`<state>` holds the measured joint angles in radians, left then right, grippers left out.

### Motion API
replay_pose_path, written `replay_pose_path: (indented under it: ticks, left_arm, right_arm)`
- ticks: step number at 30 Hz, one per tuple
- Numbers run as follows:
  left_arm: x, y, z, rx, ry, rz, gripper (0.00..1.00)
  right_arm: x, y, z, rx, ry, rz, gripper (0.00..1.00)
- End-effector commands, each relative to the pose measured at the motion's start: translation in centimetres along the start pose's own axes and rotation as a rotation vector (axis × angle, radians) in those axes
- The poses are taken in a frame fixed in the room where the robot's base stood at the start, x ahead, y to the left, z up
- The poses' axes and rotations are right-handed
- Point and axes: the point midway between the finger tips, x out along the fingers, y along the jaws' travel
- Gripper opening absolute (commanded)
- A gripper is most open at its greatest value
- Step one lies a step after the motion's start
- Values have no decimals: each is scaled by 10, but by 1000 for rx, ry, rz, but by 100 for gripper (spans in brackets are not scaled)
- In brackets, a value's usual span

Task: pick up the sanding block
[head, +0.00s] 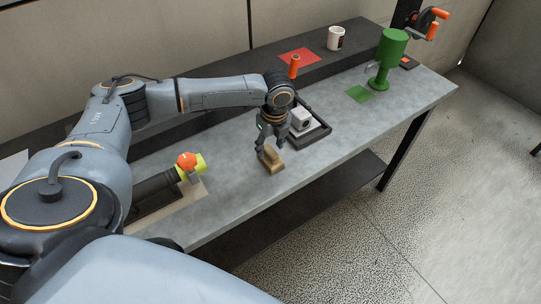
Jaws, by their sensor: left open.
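The sanding block, a small tan and brown block (272,162), lies on the grey workbench (345,140) near its front edge. My left gripper (269,149) points down right at the block, with its fingers open around or just above its top. Whether the fingers touch it is too small to tell. The fingers hide part of the block. My right gripper is not in view.
Behind the gripper is a dark tray (323,133) with a white and grey item (301,118). An orange and yellow-green tool (190,163) lies left.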

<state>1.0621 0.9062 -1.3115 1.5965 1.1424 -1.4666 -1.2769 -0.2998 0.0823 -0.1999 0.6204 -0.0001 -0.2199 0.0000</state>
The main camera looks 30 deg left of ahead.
Motion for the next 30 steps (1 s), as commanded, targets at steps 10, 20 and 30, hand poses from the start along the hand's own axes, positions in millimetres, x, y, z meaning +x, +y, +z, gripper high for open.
replay_pose_path:
  ticks: [10,20,30]
  left_arm:
    - [30,-2,0,2,0,-1,51]
    - [30,-2,0,1,0,-1,12]
    - [29,-2,0,1,-1,-1,0]
  right_arm:
    - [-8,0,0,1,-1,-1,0]
    - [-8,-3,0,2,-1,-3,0]
    - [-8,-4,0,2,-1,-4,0]
